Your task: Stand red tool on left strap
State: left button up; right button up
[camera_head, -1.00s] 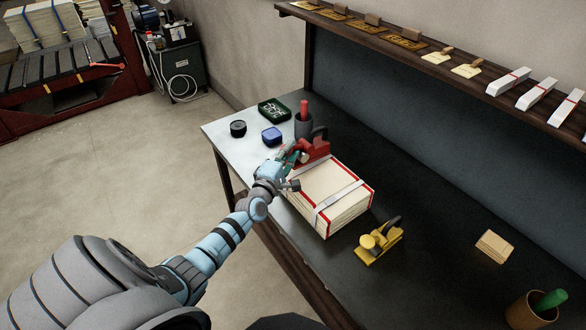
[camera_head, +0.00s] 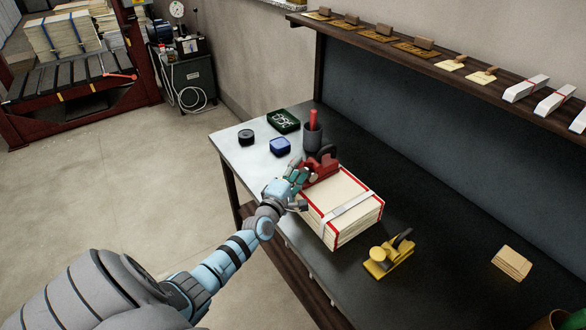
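The red tool (camera_head: 322,168), a plane-like block with a dark handle, is upright at the far left end of a cream stack with red edges (camera_head: 341,210). One pale strap (camera_head: 350,203) shows across the stack, right of the tool. No second strap can be made out at the tool's end; its base is partly hidden. My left gripper (camera_head: 301,188) is at the stack's near left corner, close beside the red tool. Its fingers look spread, one by the tool and one lower by the corner. Whether it touches the tool is unclear. My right gripper is out of view.
A yellow tool (camera_head: 387,257) stands right of the stack. The bench's right part is mostly clear around a wooden block (camera_head: 511,264).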

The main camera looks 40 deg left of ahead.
pick_arm(q)
jog(key=shift+s+d, duration=0.15)
jog(key=shift+s, duration=0.2)
jog(key=p+v, duration=0.4)
jog(key=v, duration=0.7)
jog(key=s+d+f+m+g+h, duration=0.1)
jog(key=s+d+f+m+g, duration=0.3)
jog(key=f, duration=0.7)
jog(key=s+f+m+g+h, duration=0.1)
jog(key=s+f+m+g, duration=0.2)
jog(key=s+f+m, duration=0.6)
jog(key=s+d+f+m+g, duration=0.4)
jog(key=s+f, duration=0.5)
jog(key=s, duration=0.4)
jog(key=s+d+f+m+g+h+b, duration=0.1)
jog(key=s+d+f+m+g, duration=0.3)
jog(key=s+f, duration=0.6)
jog(key=shift+s+m+g+h+b, duration=0.3)
jog(key=shift+s+m+g, duration=0.4)
jog(key=shift+s, duration=0.65)
